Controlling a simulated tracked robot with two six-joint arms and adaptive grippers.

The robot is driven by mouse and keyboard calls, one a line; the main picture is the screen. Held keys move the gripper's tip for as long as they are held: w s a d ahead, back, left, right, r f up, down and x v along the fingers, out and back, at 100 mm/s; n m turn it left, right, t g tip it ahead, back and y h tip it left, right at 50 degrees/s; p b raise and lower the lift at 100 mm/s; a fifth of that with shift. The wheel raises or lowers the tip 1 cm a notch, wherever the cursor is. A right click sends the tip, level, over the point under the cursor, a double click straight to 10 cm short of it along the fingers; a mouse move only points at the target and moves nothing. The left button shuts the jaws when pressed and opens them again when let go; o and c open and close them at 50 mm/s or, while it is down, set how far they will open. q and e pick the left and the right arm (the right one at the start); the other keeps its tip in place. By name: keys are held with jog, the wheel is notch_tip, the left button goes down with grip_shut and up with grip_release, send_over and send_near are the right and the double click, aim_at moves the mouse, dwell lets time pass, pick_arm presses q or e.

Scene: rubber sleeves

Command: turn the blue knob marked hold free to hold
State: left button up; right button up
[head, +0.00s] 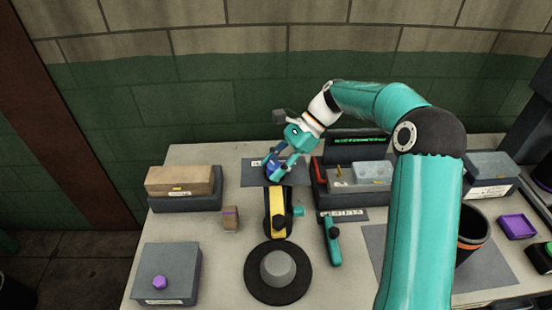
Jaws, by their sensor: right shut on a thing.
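The blue knob (270,165) sits at the back middle of the table, on or over a dark grey plate (252,179). A small pale label (256,162) shows at its left, too small to read. My right gripper (274,168) reaches in from the right and is shut on the blue knob. Its fingers cover much of the knob, so its pointer direction cannot be told. My left gripper is not in view.
A yellow and black device (278,211) stands just in front of the knob. A round black base with a grey top (279,268) is nearer. A dark case (320,187) with a lit screen is close on the right. The left table has boxes with free room between.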

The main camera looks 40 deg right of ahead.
jog(key=shift+s+f, duration=0.1)
dwell(0.3)
jog(key=o, duration=1.1)
jog(key=shift+d+r, duration=0.4)
jog(key=shift+r, duration=0.15)
jog(key=shift+v, duration=5.3)
jog(key=shift+d+f, duration=0.15)
